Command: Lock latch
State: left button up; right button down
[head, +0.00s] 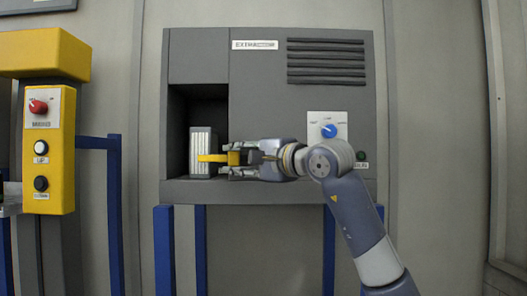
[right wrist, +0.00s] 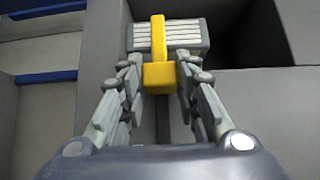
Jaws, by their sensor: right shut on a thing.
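A yellow latch handle (head: 212,158) sticks out from a grey ribbed block (head: 201,141) in the dark opening at the left of the grey machine. The handle also shows in the right wrist view (right wrist: 158,76), in front of the ribbed block (right wrist: 188,36). My right gripper (head: 232,160) comes from the right and is shut on the block end of the yellow handle. The fingers cover part of the handle in the head view. My left gripper is not in view.
The grey machine (head: 266,108) has vents, a blue knob (head: 328,131) and a small green button partly beside my right arm. A yellow control box (head: 48,150) with a red knob and buttons stands at the left. Blue posts (head: 163,250) stand below the machine.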

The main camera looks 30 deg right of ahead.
jog(key=shift+w+a, duration=0.5)
jog(key=shift+a, duration=0.35)
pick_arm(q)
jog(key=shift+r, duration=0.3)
pick_arm(e)
jog(key=shift+d, duration=0.1)
jog(key=c, duration=1.2)
grip_release()
jog(key=shift+w+a, duration=0.2)
jog(key=shift+s, duration=0.1)
jog(key=shift+s+d, duration=0.15)
jog(key=shift+s, duration=0.1)
jog(key=v, duration=1.1)
